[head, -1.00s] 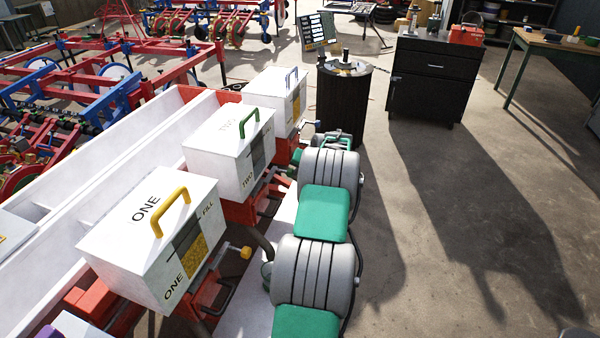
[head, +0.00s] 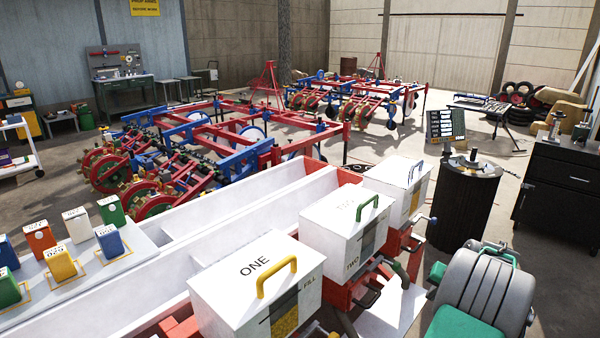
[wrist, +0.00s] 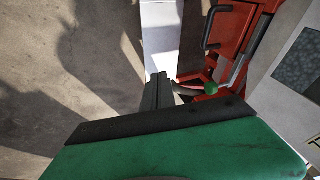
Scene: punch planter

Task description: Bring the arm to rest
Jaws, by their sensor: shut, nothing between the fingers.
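My gripper (wrist: 159,80) shows in the wrist view as dark fingers pressed together, empty, beyond a green housing with a black edge. A green knob (wrist: 211,88) on red framework (wrist: 235,25) lies just right of the fingertips, apparently beyond them; I cannot tell the gap. A pale box (wrist: 300,65) with a grey window is at the right edge. In the head view stand white hopper ONE (head: 225,285) with a yellow handle, hopper TWO (head: 330,245) with a green handle, and a third hopper (head: 385,185) with a blue handle, all with lids on. I cannot make out the gripper there.
Coloured packs (head: 60,262) stand on a white shelf at the left, beside a long white trough (head: 160,270). A black drum (head: 465,210) and a black cabinet (head: 560,190) stand at the right. Red and blue farm implements (head: 230,140) fill the middle. Bare floor (wrist: 50,70) shows left in the wrist view.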

